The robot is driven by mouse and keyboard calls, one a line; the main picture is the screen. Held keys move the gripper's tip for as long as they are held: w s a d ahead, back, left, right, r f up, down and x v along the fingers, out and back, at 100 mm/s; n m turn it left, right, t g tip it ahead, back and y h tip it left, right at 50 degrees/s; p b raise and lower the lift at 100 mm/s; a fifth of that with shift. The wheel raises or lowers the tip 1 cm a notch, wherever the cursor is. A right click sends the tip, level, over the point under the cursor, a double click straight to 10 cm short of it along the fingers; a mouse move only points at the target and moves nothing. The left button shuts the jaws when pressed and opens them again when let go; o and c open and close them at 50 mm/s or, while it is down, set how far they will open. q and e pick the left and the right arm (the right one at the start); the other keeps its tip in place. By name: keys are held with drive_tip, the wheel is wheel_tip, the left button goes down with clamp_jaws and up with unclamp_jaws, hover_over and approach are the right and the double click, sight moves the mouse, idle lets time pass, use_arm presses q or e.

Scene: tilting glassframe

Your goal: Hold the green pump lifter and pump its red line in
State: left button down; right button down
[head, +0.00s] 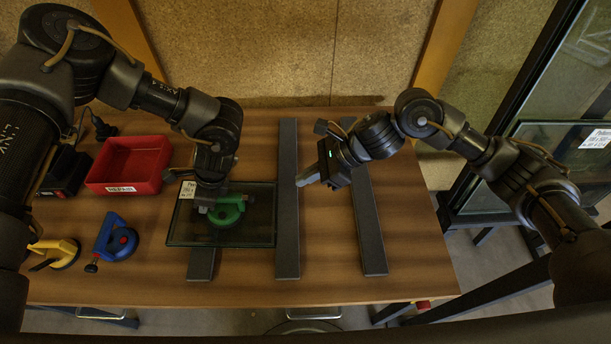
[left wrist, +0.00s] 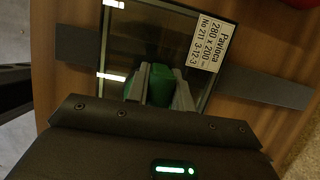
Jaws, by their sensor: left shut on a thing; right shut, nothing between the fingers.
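The green pump lifter (head: 226,213) sits on a small dark glass pane (head: 256,233) on the left part of the table. My left gripper (head: 207,205) points down and is shut on the lifter. In the left wrist view its fingers (left wrist: 160,88) clasp the green body (left wrist: 159,82) above the pane (left wrist: 150,25). The red line on the pump is hidden in both views. My right gripper (head: 308,178) is shut and empty, in the air to the right of the pane, its fingertips pointing left toward the lifter and apart from it.
The pane rests across dark bars on the wooden table (head: 325,240); one bar (head: 288,200) runs just right of the lifter. A red bin (head: 128,165), a blue lifter (head: 116,240) and a yellow lifter (head: 58,253) are at left. A framed glass (head: 560,150) stands at right.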

idle(0.4)
use_arm(q)
drive_tip(key=c, duration=1.1)
unclamp_jaws()
drive_tip(key=shift+c, duration=0.2)
drive_tip(key=v, duration=1.2)
drive_tip(key=shift+d, duration=0.1)
